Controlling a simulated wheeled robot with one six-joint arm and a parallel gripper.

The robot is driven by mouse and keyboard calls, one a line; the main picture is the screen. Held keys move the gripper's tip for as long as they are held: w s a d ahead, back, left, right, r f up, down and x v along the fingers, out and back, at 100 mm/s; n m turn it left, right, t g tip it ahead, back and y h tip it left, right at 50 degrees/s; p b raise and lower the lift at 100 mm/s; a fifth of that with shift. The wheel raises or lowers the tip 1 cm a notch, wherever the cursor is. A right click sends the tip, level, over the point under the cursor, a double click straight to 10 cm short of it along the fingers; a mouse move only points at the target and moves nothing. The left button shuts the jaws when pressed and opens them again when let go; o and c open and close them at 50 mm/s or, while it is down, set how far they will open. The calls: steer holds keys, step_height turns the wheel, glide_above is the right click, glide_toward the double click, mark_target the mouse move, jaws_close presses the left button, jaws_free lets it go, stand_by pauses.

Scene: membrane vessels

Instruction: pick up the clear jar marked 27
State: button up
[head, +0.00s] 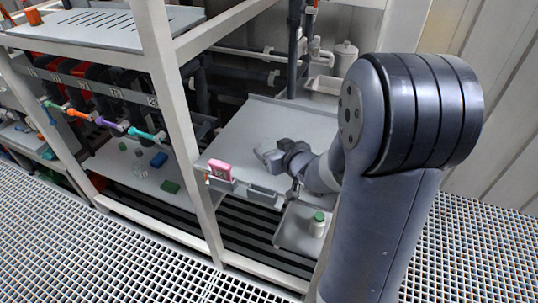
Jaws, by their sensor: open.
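No number 27 can be read on any jar in the head view. A small jar with a green lid and a pale body (317,228) stands upright on a small grey tray below my arm. A small see-through object (140,171) is on the left shelf, too small to tell whether it is a jar. My gripper (262,156) is open and empty over the grey worktop (262,120), its fingers pointing left. It is above and left of the green-lidded jar and well to the right of the see-through object, apart from both.
A pink block with dark marks (220,169) sits at the worktop's front left edge. White frame posts (176,110) separate the worktop from the left shelf, which holds green blocks (169,187). Coloured valve handles (112,125) stick out above that shelf. A pale canister (345,58) stands behind.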

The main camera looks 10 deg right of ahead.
mark_target(267, 144)
steer(key=x, duration=0.5)
steer(key=shift+r, duration=0.1)
steer(key=shift+s, duration=0.1)
steer(key=c, duration=1.1)
